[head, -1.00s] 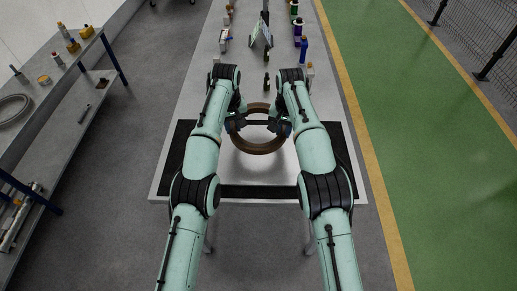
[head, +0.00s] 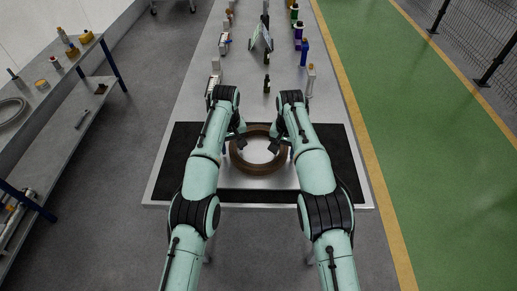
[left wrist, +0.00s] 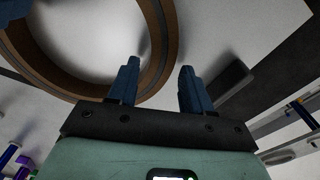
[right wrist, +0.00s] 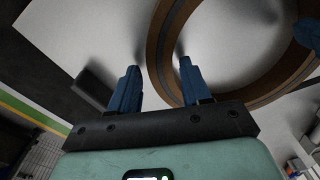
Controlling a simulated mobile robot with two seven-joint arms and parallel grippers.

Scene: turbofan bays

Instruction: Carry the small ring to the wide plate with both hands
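The brown small ring (head: 258,170) lies flat, apparently on the pale wide plate (head: 256,183) at the near end of the bench. My left gripper (head: 241,143) is at the ring's left side and my right gripper (head: 274,146) at its right side. In the left wrist view the fingers (left wrist: 160,68) are apart, one over each side of the ring's band (left wrist: 166,30). In the right wrist view the fingers (right wrist: 160,68) are also apart around the band (right wrist: 158,40). I cannot tell whether any finger touches the ring.
A black mat (head: 178,160) borders the plate. Several bottles and small parts, including a blue bottle (head: 304,52), stand further along the bench. A small dark block shows beside the fingers in the left wrist view (left wrist: 232,78). A shelf (head: 88,85) stands at left; a green walkway (head: 420,130) lies at right.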

